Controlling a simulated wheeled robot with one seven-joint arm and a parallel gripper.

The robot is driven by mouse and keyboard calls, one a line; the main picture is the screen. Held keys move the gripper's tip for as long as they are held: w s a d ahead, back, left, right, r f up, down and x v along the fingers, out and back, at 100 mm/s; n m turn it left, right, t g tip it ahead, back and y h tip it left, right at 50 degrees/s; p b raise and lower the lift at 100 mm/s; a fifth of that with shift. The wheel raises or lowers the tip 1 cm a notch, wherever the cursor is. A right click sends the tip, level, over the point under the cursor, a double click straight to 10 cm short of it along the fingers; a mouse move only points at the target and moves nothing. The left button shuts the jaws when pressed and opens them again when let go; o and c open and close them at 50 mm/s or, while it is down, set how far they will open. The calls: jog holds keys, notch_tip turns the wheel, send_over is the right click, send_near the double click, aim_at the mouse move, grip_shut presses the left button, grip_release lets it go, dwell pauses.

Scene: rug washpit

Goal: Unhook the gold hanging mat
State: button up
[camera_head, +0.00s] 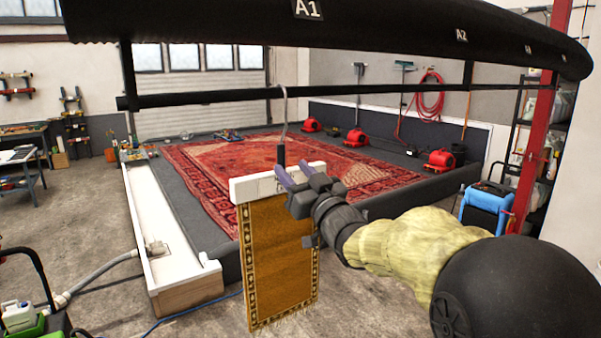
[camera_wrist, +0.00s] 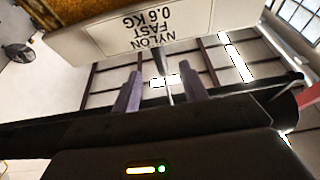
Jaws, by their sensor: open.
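The gold mat (camera_head: 280,262) has a dark patterned border and hangs upright below a white hanger bar (camera_head: 250,188). A thin grey hook (camera_head: 285,105) with a black stem (camera_head: 281,155) joins the bar to the thin dark rail. My gripper (camera_head: 289,173) is open in front of the bar's right half, close to the stem's foot. In the wrist view my gripper (camera_wrist: 160,76) shows the stem (camera_wrist: 163,65) between its two purple fingers, apart from both. I cannot tell how deep it lies. The bar's label (camera_wrist: 155,28) and part of the mat (camera_wrist: 80,10) also show there.
The thin dark rail (camera_head: 210,97) runs under a thick black roller (camera_head: 330,28) marked A1 and A2. A red patterned rug (camera_head: 215,165) lies in the washpit behind. A white trough (camera_head: 160,225) edges the pit at left. A red post (camera_head: 535,130) stands at right.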

aim_at(284, 157)
jog(key=shift+p+x, duration=1)
jog(key=shift+x, duration=2.1)
grip_shut()
jog(key=shift+w+d+r, duration=0.1)
jog(key=shift+r, duration=0.05)
